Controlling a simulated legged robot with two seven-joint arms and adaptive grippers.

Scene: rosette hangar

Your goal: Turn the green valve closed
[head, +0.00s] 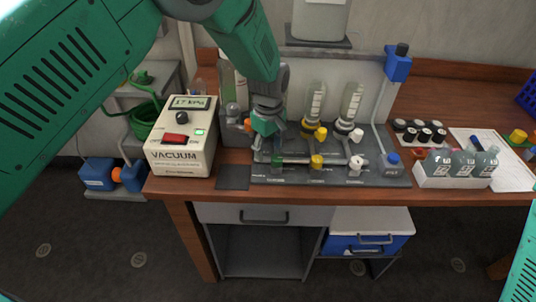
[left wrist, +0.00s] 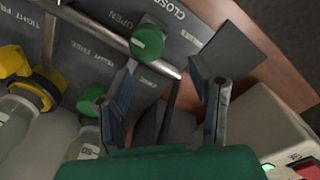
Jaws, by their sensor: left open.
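A round green valve knob (left wrist: 148,42) sits on a metal pipe above a dark grey panel in the left wrist view. The words OPEN and CLOSE are printed on the panel beside it. In the head view this green valve (head: 277,162) shows at the left end of the low pipe. A second green knob (left wrist: 90,98) lies farther left in the left wrist view. My left gripper (left wrist: 165,95) is open, with a gap between its fingers; the knob is beyond the fingertips, apart from them. In the head view the gripper (head: 266,122) points down over the panel's left part. My right gripper is not in view.
A vacuum box (head: 182,137) stands left of the panel. A blue-capped part (head: 393,160) is at the panel's right. A white bottle tray (head: 452,178) and dark-topped jars stand farther right.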

